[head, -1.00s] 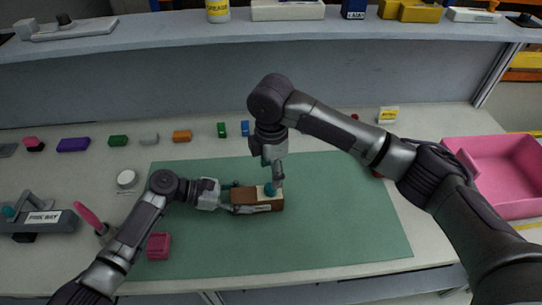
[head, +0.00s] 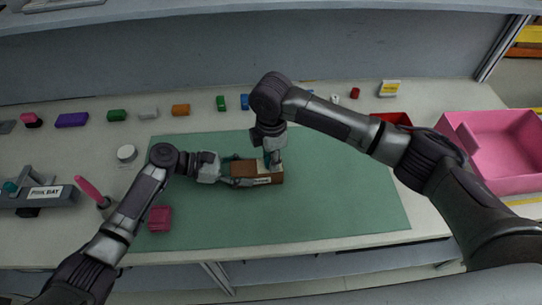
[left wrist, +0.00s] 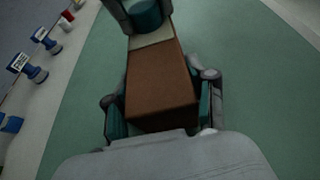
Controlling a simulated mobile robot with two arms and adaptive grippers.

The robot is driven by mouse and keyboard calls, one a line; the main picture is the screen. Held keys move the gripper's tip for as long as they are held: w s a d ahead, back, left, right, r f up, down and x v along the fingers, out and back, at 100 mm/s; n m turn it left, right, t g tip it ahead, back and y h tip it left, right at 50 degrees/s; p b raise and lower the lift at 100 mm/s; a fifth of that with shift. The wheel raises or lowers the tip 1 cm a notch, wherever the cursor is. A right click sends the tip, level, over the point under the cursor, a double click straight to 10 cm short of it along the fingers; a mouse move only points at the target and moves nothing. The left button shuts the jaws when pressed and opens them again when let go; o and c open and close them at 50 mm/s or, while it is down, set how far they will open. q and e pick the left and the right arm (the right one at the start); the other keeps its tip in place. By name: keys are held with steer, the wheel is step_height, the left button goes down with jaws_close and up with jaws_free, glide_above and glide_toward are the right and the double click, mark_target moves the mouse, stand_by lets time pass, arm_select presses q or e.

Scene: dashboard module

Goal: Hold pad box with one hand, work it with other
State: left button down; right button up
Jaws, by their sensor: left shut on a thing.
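The pad box is a brown block with a cream end (head: 243,170), lying on the green mat (head: 330,220). My left gripper (head: 228,173) is shut on its left end; the left wrist view shows the brown top (left wrist: 160,80) between the two teal-padded fingers. My right gripper (head: 270,155) points down at the cream end. A rounded teal piece (left wrist: 145,15) stands there between grey parts in the left wrist view. The right fingertips are mostly hidden, so I cannot tell whether they grip it.
A pink block (head: 159,218) lies on the mat's left part. A grey device marked "PINK BAY" (head: 45,192) and a pink-handled tool (head: 92,190) are at the left. Several small coloured blocks line the back. A pink bin (head: 500,150) stands at the right.

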steer(key=c, duration=0.4)
steer(key=shift+r, duration=3.05)
arm_select(q)
steer(key=shift+c, duration=1.4)
jaws_free()
steer(key=v, duration=0.7)
steer(key=shift+a+r, duration=0.1)
steer(key=shift+a, duration=0.2)
